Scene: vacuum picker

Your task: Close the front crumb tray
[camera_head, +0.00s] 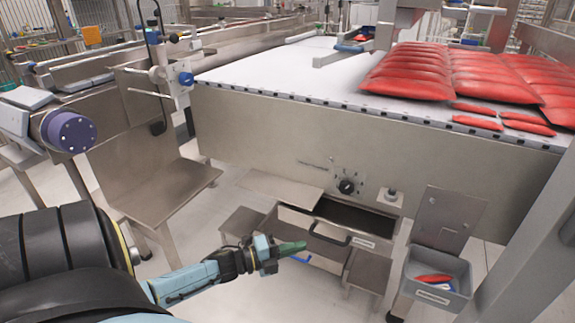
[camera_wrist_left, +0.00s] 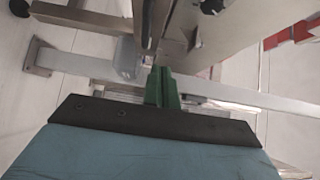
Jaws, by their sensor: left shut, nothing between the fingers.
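The front crumb tray (camera_head: 330,247) is a metal drawer under the conveyor's side panel. It stands pulled out, with its dark inside showing behind the front face. A dark handle (camera_head: 329,234) is on its front. My left gripper (camera_head: 303,245) has its green fingers shut and empty, at the left part of the tray front. I cannot tell whether they touch it. The shut fingers also show in the left wrist view (camera_wrist_left: 162,88), close to metal panels and bars. My right gripper is not in view.
Above are a control knob (camera_head: 348,186) and a white belt (camera_head: 290,75) carrying red packs (camera_head: 410,72). A metal chute (camera_head: 160,185) stands left.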

